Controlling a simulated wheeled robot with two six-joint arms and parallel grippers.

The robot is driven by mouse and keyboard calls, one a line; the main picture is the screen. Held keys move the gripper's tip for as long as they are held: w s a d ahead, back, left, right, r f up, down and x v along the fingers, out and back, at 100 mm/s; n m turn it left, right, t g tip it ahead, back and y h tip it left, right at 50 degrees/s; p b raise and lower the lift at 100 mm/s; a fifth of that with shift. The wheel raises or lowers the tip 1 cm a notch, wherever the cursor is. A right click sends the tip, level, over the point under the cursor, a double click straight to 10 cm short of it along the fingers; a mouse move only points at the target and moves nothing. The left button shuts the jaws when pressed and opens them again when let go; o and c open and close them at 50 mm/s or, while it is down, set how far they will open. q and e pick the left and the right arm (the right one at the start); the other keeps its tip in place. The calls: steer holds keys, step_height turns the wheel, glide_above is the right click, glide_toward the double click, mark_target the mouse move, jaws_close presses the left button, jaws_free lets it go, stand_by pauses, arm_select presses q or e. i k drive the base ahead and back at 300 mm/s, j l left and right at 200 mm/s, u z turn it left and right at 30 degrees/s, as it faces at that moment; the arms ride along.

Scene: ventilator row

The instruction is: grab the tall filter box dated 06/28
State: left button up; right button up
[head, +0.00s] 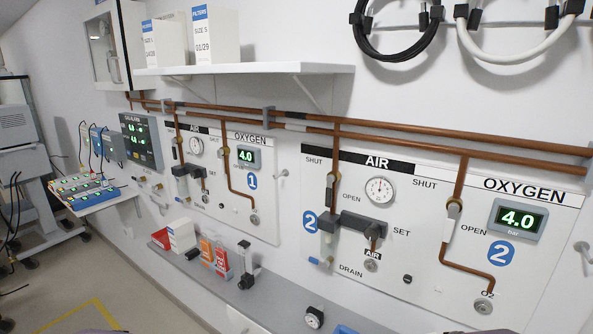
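Two tall white filter boxes with blue top bands stand on the white wall shelf (270,69) at the upper left. I cannot make out 06/28 on either box.
A wall cabinet (112,45) stands left of the shelf. Copper pipes (400,140) and gauge panels run below it. Smaller boxes (182,235) and a black fitting (247,266) stand on the grey ledge (280,295). Hoses (400,55) hang at upper right. The shelf's right part is bare.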

mark_target(180, 232)
steer(key=i+j+u, duration=0.2)
steer(key=i+j, duration=0.2)
steer(key=i+j+u, duration=0.25)
steer(key=i+j, duration=0.15)
steer(key=i+j+u, duration=0.2)
steer(key=i+j, duration=0.15)
steer(key=i+j+u, duration=0.25)
steer(key=i, duration=0.35)
steer(key=i+j+u, duration=0.2)
steer(key=i, duration=0.25)
steer(key=l, duration=0.1)
